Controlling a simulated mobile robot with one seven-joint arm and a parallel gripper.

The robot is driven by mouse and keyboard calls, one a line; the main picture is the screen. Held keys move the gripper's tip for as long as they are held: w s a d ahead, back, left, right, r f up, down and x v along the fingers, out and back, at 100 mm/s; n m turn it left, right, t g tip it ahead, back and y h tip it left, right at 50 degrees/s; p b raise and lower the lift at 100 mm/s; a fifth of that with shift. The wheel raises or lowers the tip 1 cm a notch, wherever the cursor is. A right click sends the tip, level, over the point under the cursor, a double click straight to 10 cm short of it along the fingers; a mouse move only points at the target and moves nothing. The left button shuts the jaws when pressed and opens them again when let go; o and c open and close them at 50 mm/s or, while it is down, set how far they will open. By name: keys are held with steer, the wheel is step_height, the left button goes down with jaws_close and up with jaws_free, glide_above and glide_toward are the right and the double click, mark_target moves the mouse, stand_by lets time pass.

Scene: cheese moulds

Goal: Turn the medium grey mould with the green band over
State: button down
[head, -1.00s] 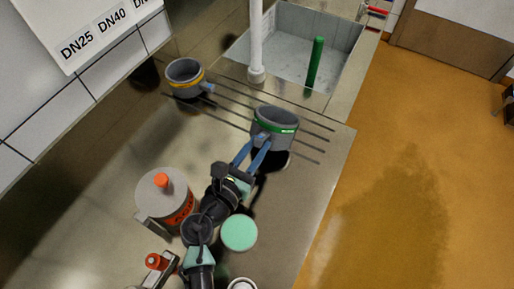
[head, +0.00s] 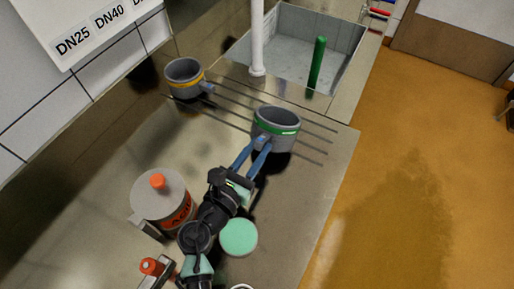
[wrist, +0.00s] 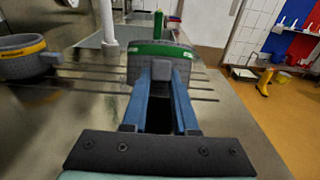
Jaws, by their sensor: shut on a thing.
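The medium grey mould with the green band (head: 276,128) is a round, open cup near the right end of the dark drain slots. Its opening faces up and the green band runs near its upper rim. My gripper (head: 262,142) is shut on the small lug at the mould's near side, with its two blue fingers reaching from below left. In the wrist view the fingers (wrist: 161,72) close on the grey lug, and the mould (wrist: 138,70) stands upright ahead. A dark shadow lies under the mould; its underside is hidden, so I cannot tell whether it touches the counter.
A grey mould with a yellow band (head: 184,79) stands at the back left. A white pipe (head: 257,40) rises by the sink (head: 290,62), which holds a green rod (head: 316,62). An orange-capped container (head: 158,200) and a mint disc (head: 238,237) lie near my arm. The counter's edge is right.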

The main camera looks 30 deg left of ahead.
steer(key=c, duration=0.6)
jaws_free()
steer(key=shift+s+a+p, duration=0.1)
steer(key=shift+s+p, duration=0.3)
steer(key=shift+s, duration=3.1)
step_height(320, 180, up, 6)
steer(key=p, duration=0.6)
steer(key=shift+p, duration=0.3)
